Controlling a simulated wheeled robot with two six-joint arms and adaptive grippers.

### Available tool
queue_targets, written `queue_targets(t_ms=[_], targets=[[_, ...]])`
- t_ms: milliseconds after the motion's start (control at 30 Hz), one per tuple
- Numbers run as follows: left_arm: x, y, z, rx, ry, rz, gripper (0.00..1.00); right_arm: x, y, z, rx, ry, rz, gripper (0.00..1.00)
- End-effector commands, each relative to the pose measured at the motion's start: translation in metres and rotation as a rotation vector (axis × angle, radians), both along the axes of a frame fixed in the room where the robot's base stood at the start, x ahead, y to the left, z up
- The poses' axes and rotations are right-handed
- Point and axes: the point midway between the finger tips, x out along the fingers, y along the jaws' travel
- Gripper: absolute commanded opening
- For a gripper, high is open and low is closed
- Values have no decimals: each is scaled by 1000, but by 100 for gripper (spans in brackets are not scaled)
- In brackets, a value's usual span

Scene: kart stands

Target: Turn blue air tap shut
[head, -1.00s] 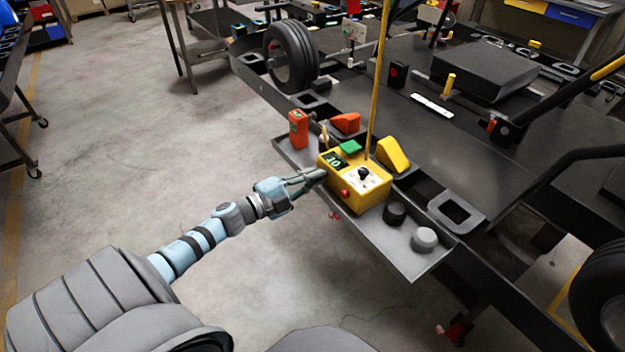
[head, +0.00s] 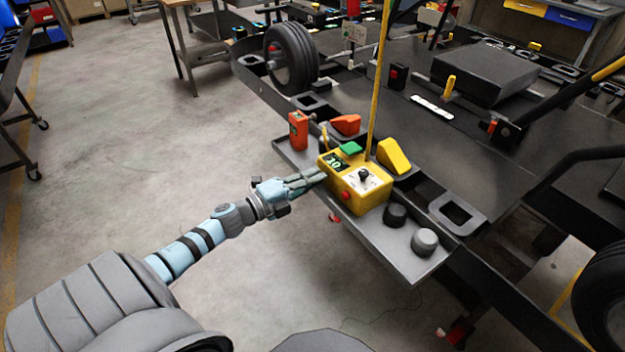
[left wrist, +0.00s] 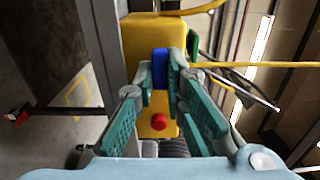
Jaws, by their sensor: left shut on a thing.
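The blue air tap (left wrist: 160,62) shows in the left wrist view as a small blue block on the side of a yellow box (left wrist: 137,40). My left gripper (left wrist: 160,82) is shut on the tap, with one finger on each side of it. In the head view the left gripper (head: 321,176) reaches the left side of the yellow box (head: 367,203), and its fingers hide the tap there. A red knob (head: 346,195) sits on the same side, close by the fingers. My right gripper is in neither view.
The box stands on a grey shelf (head: 411,268) along the kart stand. A thin yellow pole (head: 377,80) rises behind. Floor to the left is clear.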

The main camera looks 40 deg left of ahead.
Motion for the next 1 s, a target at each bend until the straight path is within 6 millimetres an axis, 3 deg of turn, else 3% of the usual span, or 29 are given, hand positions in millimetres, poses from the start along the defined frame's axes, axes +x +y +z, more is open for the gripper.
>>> queue_targets(t_ms=[67, 100, 200, 233, 633, 1000], targets=[[-1, 0, -2, 2, 3, 0, 0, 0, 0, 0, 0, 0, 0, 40], [-1, 0, -2, 2, 3, 0, 14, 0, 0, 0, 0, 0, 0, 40], [-1, 0, -2, 2, 3, 0, 30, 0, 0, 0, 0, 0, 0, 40], [-1, 0, -1, 1, 3, 0, 32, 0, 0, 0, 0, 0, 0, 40], [-8, 2, -2, 2, 3, -2, 32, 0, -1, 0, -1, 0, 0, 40], [-67, 19, -2, 3, 6, -5, 32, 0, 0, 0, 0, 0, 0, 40]])
